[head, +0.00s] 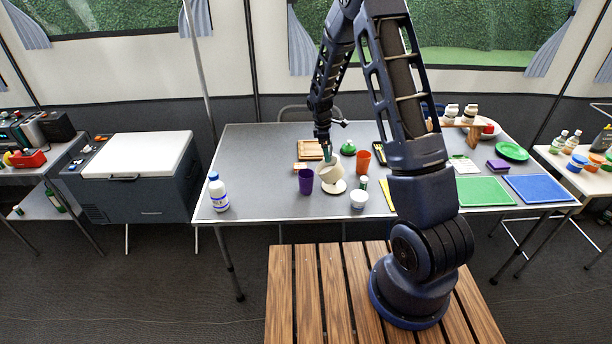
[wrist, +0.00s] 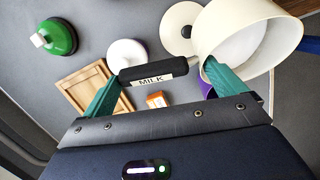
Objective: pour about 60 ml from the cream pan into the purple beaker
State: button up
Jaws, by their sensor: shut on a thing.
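The cream pan (head: 330,174) is held above the table, just right of the purple beaker (head: 306,182). It appears tilted in the head view. In the wrist view the pan (wrist: 205,42) shows its open mouth and pale inside; the liquid level cannot be told. My gripper (head: 326,152) is shut on the pan; a black handle labelled MILK (wrist: 153,70) lies between its teal fingers. The beaker stands upright on the table. In the wrist view only a purple sliver of the beaker (wrist: 206,88) shows beside a finger. No stream is visible.
A cream disc with a knob (wrist: 179,29) lies below the pan.

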jog(key=shift+w+a+r+g+h+p, duration=0.15)
jog(key=shift+a+r+h+p, duration=0.2)
jog(key=shift+a+h, duration=0.4)
jog(key=shift+w+a+r+g+h+p, duration=0.15)
jog(key=shift+a+r+h, duration=0.25)
jog(key=shift+a+h, duration=0.3)
jog(key=shift+w+a+r+h+p, duration=0.1)
jog(key=shift+w+a+h+p, duration=0.1)
jog(key=shift+a+h+p, duration=0.45)
jog(key=shift+w+a+r+h+p, duration=0.1)
jog(key=shift+a+h+p, duration=0.2)
jog(key=shift+a+p, duration=0.3)
jog(key=shift+a+g+h+p, duration=0.3)
jog(key=shift+h+p, duration=0.1)
jog(key=shift+h, duration=0.2)
dwell(0.4)
